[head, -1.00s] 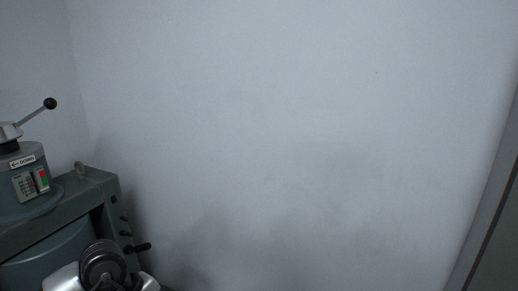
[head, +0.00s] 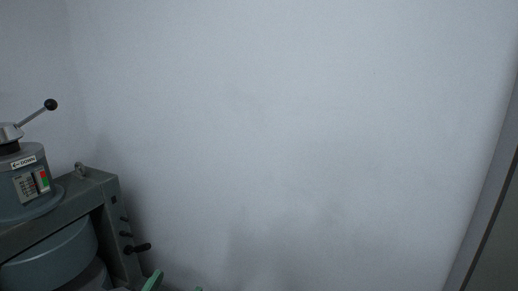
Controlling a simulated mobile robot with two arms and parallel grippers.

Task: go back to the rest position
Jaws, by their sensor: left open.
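Only the green fingertips of my left gripper (head: 175,287) show, at the bottom edge of the head view, left of centre. They are apart, with nothing visible between them. They are just right of the foot of the grey-green machine in the picture; the distance between them I cannot tell. The rest of the left arm is below the frame. My right gripper is not in view.
A bare pale wall (head: 300,130) fills the middle. A grey upright panel (head: 497,235) stands at the right edge.

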